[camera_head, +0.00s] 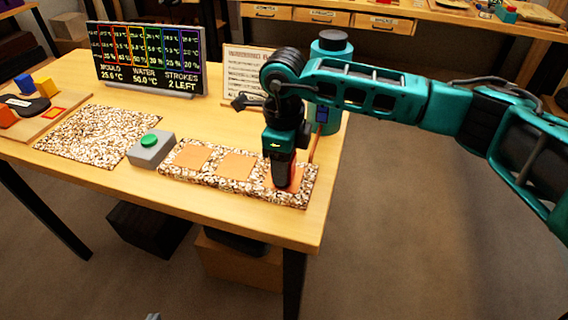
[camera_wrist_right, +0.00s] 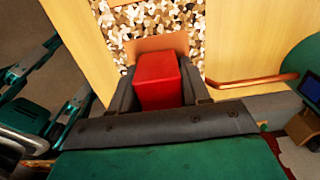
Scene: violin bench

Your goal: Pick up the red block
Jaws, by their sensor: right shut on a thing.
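The red block (camera_wrist_right: 158,80) sits between the two dark fingers of my right gripper (camera_wrist_right: 158,92) in the right wrist view, and the fingers are shut on it. In the head view my right gripper (camera_head: 283,182) points down over the right end of the speckled strip (camera_head: 221,190). There it mostly hides the red block (camera_head: 297,178), which is over the rightmost orange square. I cannot tell whether the block touches the strip. A small grey tip at the bottom edge, perhaps my left gripper (camera_head: 152,317), shows too little to tell its state.
A grey box with a green button (camera_head: 151,148) stands left of the strip. A speckled mat (camera_head: 85,135) and a wooden board with blocks (camera_head: 38,118) lie further left. A display (camera_head: 148,62), a sign (camera_head: 247,75) and a teal cylinder (camera_head: 331,48) stand behind.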

